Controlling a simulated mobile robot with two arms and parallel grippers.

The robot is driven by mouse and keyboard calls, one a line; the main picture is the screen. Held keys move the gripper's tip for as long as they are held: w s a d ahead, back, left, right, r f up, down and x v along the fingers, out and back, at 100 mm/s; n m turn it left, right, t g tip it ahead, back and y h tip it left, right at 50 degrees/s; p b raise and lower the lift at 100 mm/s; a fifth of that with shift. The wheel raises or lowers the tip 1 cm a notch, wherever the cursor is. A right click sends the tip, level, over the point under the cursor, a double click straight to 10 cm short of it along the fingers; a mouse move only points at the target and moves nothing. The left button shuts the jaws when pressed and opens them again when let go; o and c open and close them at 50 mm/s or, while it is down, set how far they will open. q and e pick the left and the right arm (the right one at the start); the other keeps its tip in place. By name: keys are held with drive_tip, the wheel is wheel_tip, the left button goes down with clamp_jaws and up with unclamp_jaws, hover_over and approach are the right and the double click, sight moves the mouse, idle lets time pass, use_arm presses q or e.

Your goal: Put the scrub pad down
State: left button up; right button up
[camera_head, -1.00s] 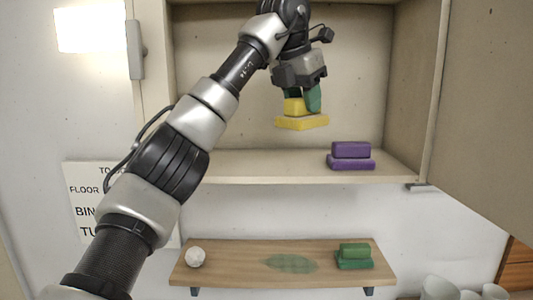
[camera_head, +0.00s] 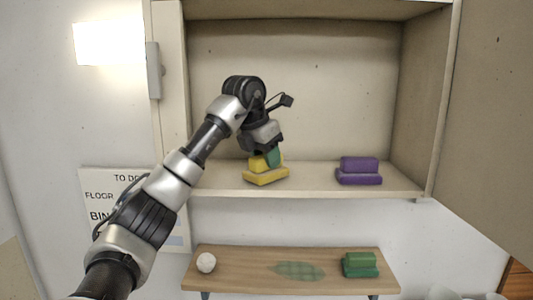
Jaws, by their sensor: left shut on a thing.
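The scrub pad (camera_head: 266,177) is yellow, with a wide flat base and a narrower block on top. It is at the left part of the cabinet shelf (camera_head: 310,181), at or just above its surface; I cannot tell whether it touches. My left gripper (camera_head: 266,158) points down and is shut on the pad's upper block, with green fingertips partly covering it. A purple pad (camera_head: 358,171) of similar shape sits on the same shelf to the right. My right gripper is not in view.
Below, a wooden shelf (camera_head: 235,272) bears a white ball (camera_head: 206,263), a green leaf-shaped patch (camera_head: 299,270) and a green pad (camera_head: 360,265). An open cabinet door (camera_head: 490,120) stands at the right. The shelf between the yellow and purple pads is clear.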

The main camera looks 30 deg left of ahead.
use_arm(q)
drive_tip(key=shift+f, duration=0.1)
drive_tip(key=shift+w+f, duration=0.1)
drive_tip(key=shift+f, duration=0.05)
drive_tip(key=o, duration=0.9)
drive_tip(key=shift+d, duration=0.1)
drive_tip(key=shift+o, duration=0.2)
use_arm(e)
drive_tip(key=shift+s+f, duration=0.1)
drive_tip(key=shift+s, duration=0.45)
use_arm(q)
drive_tip(key=shift+r, duration=0.25)
drive_tip(key=shift+r+b, duration=0.3)
drive_tip(key=b+v, duration=0.1)
drive_tip(key=v, duration=1)
drive_tip(key=shift+s, duration=0.25)
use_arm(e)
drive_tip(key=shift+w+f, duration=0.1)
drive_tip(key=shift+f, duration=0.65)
